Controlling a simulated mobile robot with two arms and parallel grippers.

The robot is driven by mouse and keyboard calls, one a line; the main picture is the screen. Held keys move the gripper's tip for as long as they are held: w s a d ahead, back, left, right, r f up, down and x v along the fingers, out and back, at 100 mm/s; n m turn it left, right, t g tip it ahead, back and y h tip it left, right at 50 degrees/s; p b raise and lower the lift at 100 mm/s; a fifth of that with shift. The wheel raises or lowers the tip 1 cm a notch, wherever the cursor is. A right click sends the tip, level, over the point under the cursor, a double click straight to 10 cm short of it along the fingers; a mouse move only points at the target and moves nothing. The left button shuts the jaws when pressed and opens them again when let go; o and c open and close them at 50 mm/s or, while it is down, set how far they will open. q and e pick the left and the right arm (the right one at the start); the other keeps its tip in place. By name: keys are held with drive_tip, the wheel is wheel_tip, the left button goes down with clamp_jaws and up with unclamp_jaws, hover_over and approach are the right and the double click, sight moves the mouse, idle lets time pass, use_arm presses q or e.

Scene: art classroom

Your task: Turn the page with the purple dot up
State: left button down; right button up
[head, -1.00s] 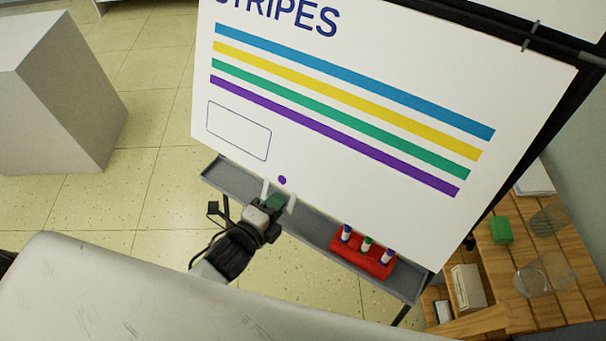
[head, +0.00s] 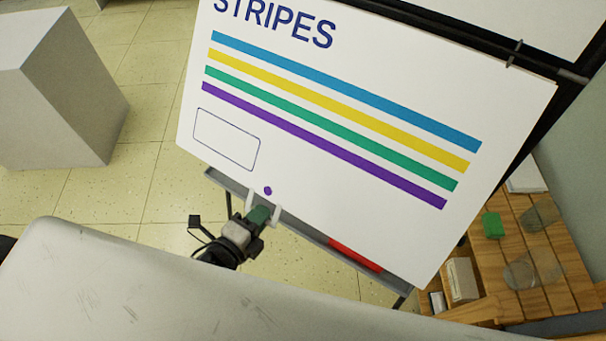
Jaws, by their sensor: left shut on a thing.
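The page (head: 330,200) is a large white sheet on an easel, headed STRIPES. It has blue, yellow, green and purple stripes and an empty outlined box. The purple dot (head: 267,190) is near its lower edge. The page's lower part stands out toward me over the easel's grey tray (head: 228,181). My right gripper is not in view.
A red marker holder (head: 355,254) on the tray is mostly hidden by the page. A wooden table (head: 548,262) at right carries a green block (head: 493,225) and clear cups. A grey-white block (head: 60,95) stands at left on open floor.

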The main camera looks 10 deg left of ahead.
use_arm(q)
drive_tip(key=shift+w+r, duration=0.1)
drive_tip(key=shift+r, duration=0.1)
drive_tip(key=shift+s+a+r+p, duration=0.2)
drive_tip(key=shift+s+r+p, duration=0.4)
drive_tip(key=shift+r+p, duration=0.15)
drive_tip(key=c, duration=1.8)
unclamp_jaws()
drive_tip(key=s+r+p, duration=0.1)
drive_tip(key=s+a+r+p, duration=0.1)
drive_tip(key=shift+s+r+p, duration=0.2)
drive_tip(key=shift+s+p, duration=0.2)
drive_tip(key=shift+s+a+r+p, duration=0.2)
drive_tip(key=shift+s+r+p, duration=0.3)
drive_tip(key=shift+s, duration=0.05)
drive_tip(key=shift+s+a+r+p, duration=0.15)
drive_tip(key=shift+s+r+p, duration=0.3)
drive_tip(key=shift+s, duration=0.05)
clamp_jaws()
drive_tip(key=shift+s+a+r, duration=0.1)
drive_tip(key=shift+s, duration=0.2)
